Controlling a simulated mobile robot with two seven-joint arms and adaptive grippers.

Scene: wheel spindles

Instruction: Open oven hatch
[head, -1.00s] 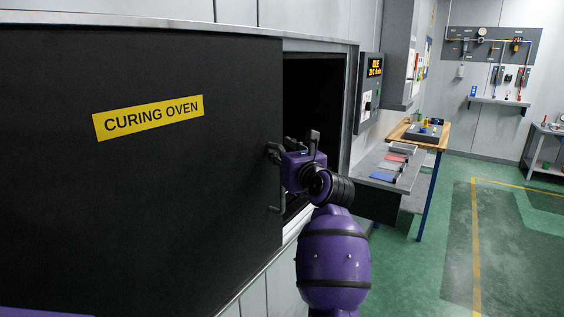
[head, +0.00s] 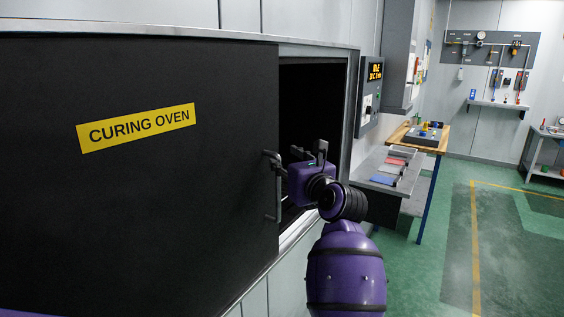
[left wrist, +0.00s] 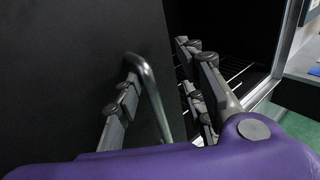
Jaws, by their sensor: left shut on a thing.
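The black oven hatch (head: 150,210) carries a yellow CURING OVEN label (head: 137,128). It covers the left of the oven front, and a dark opening (head: 312,105) shows at its right. A grey bar handle (head: 277,190) stands upright near the hatch's right edge. My left gripper (head: 300,155), purple with grey fingers, is at the handle's right side. In the left wrist view the handle (left wrist: 150,95) runs between the fingers, and the left finger lies close to it. The gripper is shut on the handle, though the contact is not clearly visible. My right gripper is not in view.
A control panel (head: 369,95) with a lit display is right of the opening. A grey shelf (head: 390,172) with flat coloured items and a wooden-topped table (head: 418,138) stand further right. Wire racks (left wrist: 235,72) show inside the oven. Green floor (head: 425,265) at right is clear.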

